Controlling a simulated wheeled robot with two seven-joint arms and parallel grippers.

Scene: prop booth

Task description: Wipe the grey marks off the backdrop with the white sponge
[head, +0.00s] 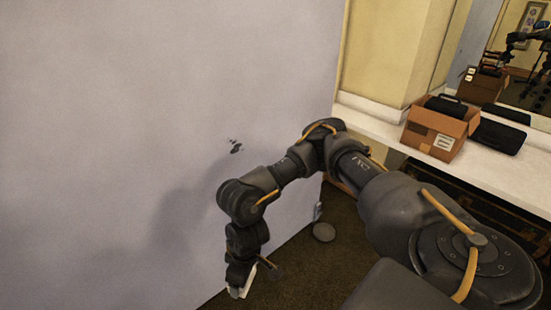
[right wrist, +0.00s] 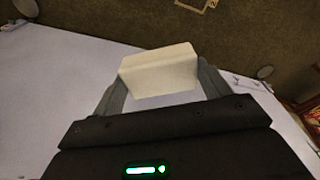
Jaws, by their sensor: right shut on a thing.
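The backdrop (head: 100,110) is a large pale lavender panel filling the left of the head view. My right gripper (head: 240,291) hangs low in front of the panel, below the marks. It is shut on the white sponge (right wrist: 160,68), a block held between both fingers in the right wrist view. In the head view only a bit of white shows beside the gripper, and the rest is hidden. I cannot tell whether the sponge touches the panel. My left gripper is not in view.
An open cardboard box (head: 436,130) and a black case (head: 497,135) stand on a white ledge (head: 375,108) at the right, before a mirror (head: 525,70). A grey disc (head: 324,232) lies by the panel's edge on the dark brown floor (head: 310,265).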

